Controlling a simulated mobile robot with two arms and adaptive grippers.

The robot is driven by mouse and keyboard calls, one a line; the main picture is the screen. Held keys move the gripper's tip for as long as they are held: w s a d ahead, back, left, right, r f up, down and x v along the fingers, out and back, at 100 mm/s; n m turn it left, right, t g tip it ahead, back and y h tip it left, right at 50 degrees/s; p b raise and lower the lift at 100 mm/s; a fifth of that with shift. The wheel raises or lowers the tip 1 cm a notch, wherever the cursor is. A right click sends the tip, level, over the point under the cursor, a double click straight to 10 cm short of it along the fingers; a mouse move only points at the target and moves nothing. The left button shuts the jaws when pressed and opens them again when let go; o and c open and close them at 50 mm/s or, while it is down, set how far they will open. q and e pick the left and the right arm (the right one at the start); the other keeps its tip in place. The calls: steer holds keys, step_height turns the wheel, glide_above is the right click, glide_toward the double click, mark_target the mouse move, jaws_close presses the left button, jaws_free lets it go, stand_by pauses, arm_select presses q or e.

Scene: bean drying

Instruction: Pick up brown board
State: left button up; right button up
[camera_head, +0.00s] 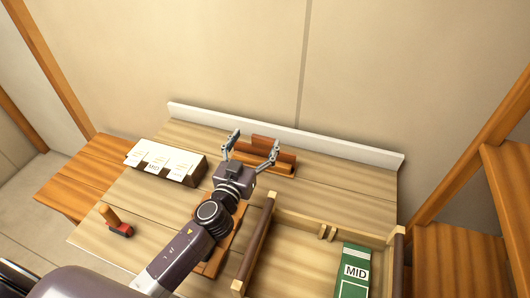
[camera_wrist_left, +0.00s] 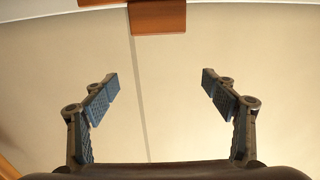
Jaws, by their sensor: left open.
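A brown wooden piece (camera_head: 284,163) lies at the back of the table, with a smaller upright brown part behind it. A flat reddish-brown board (camera_head: 210,268) lies on the table under my left arm, which hides much of it. I cannot tell for certain which one is the brown board. My left gripper (camera_head: 256,139) is open and empty, its fingers spread near the back piece. In the left wrist view, a brown block (camera_wrist_left: 158,16) shows at the top edge, beyond the open fingers (camera_wrist_left: 160,79). My right gripper is not in view.
A box with white labels (camera_head: 186,174) stands left of the gripper. A red-headed mallet (camera_head: 121,230) lies at the front left. A wooden-framed tray (camera_head: 290,222) is at the right, with a green MID packet (camera_head: 352,275) in it. A white ledge (camera_head: 330,144) runs along the wall.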

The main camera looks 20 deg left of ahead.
mark_target(263, 141)
arm_select(q)
steer(key=f, duration=0.2)
steer(key=f+b, duration=0.2)
steer(key=f, duration=0.1)
steer(key=shift+w+f, duration=0.3)
steer(key=shift+w, duration=0.1)
steer(key=shift+w+f, duration=0.1)
steer(key=shift+w, duration=0.7)
steer(key=w+p, duration=0.1)
steer(key=w, duration=0.4)
steer(key=shift+d, duration=0.1)
steer(key=shift+s, duration=0.15)
steer(key=shift+c, duration=0.4)
steer(key=c, duration=1.8)
